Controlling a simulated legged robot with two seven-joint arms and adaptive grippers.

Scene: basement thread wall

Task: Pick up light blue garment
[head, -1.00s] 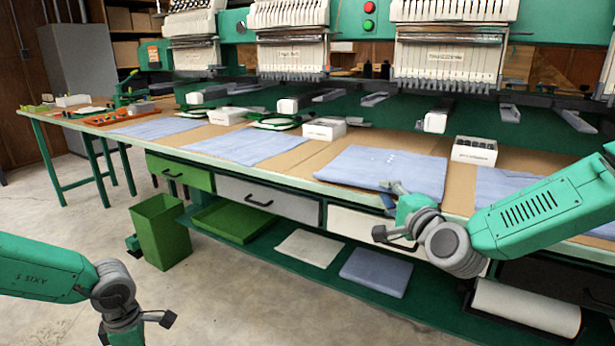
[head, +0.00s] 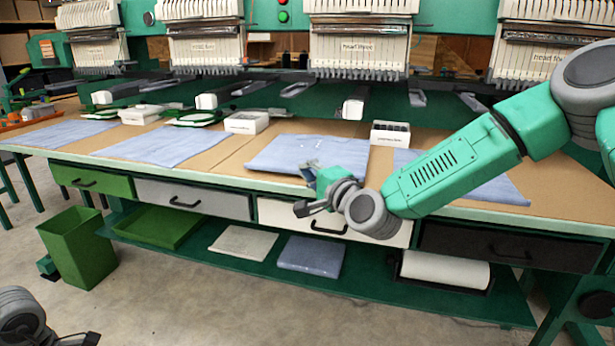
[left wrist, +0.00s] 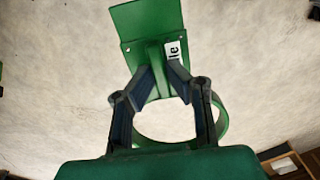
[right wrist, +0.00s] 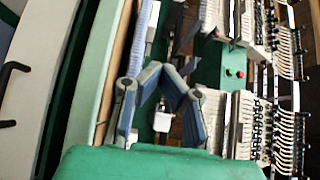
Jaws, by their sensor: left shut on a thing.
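A flat light blue garment (head: 335,150) lies on the table in front of a machine head. Similar light blue garments lie to its left (head: 160,145) and right (head: 490,187). My right gripper (head: 309,172) is at this garment's front edge. In the right wrist view its fingertips (right wrist: 163,68) are almost together, with no cloth visible between them. My left gripper (left wrist: 161,76) is shut on a green hoop (left wrist: 224,118) with a flat plate and a white label, held above the floor.
Embroidery machine heads (head: 360,45) line the back. White boxes (head: 247,122) stand between the garments. Drawers (head: 195,198) sit under the table edge. A lower shelf holds a folded blue cloth (head: 312,256) and a white roll (head: 445,270). A green bin (head: 75,245) stands on otherwise open floor.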

